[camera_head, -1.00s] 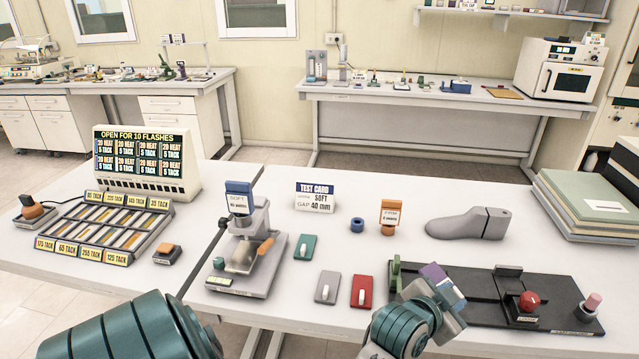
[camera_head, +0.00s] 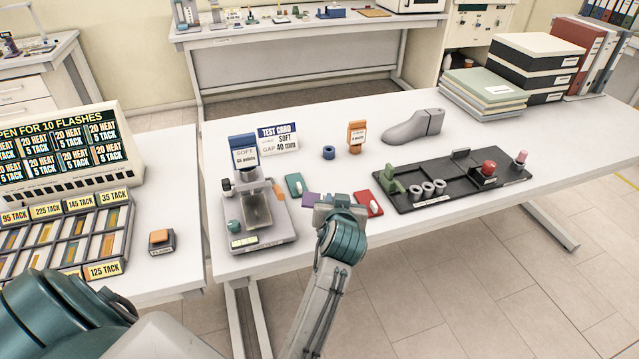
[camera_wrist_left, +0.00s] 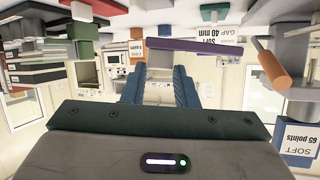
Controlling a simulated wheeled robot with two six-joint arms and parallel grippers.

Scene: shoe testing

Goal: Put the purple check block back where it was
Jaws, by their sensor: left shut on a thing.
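The purple check block (camera_head: 311,200) is in the jaws of my left gripper (camera_head: 333,205), in front of the teal block. In the left wrist view the purple block (camera_wrist_left: 195,47) lies across the fingertips (camera_wrist_left: 165,75). I cannot tell whether it touches the table. The teal block (camera_head: 294,184) lies beside the press, and the red block (camera_head: 367,203) lies right of the gripper. The grey block is mostly hidden behind the gripper. My right gripper is not in view.
The press stand (camera_head: 255,215) is close left of the gripper. The black fixture (camera_head: 465,178), with a green end piece, grey rings and a red knob, is to the right. A blue ring (camera_head: 328,152), orange stand (camera_head: 356,136) and shoe last (camera_head: 415,126) stand behind.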

